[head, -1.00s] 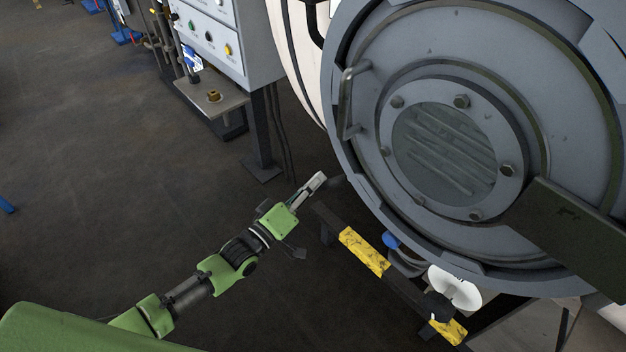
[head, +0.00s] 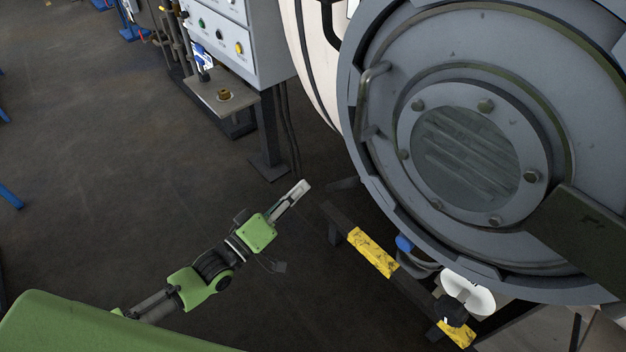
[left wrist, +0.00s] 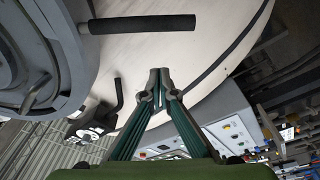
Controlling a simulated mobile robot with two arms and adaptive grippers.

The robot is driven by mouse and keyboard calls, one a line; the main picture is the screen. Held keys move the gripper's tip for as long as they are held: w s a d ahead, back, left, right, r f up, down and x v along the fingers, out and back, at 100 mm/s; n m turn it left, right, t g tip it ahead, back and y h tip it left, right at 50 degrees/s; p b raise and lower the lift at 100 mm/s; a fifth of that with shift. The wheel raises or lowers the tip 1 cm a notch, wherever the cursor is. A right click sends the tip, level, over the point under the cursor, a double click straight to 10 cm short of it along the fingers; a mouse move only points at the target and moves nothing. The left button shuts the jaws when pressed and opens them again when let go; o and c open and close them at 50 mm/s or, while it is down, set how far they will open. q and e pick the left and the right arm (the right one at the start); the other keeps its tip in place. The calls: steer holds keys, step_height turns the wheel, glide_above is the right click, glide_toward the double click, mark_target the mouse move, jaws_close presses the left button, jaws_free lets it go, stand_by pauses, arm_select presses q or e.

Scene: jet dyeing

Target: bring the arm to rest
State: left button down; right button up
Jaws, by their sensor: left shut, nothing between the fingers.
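My left arm (head: 215,268) is green and black and reaches in from the lower left in the head view. Its gripper (head: 303,187) is shut and empty, over the dark floor to the left of the big round machine door (head: 465,150). It touches nothing that I can see. In the left wrist view the fingers of the left gripper (left wrist: 160,75) meet at their tips, with the pale drum (left wrist: 205,60) behind them. My right gripper is in neither view.
The grey door has a bar handle (head: 372,100) on its left side. A frame with yellow-marked bars (head: 373,251) stands below it. A control panel (head: 228,38) with a small shelf (head: 225,97) is at the top. The floor (head: 100,170) on the left is open.

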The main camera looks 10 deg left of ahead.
arm_select(q)
steer(key=shift+s+a+f, duration=0.1)
steer(key=shift+s+a, duration=0.45)
steer(key=shift+a, duration=0.1)
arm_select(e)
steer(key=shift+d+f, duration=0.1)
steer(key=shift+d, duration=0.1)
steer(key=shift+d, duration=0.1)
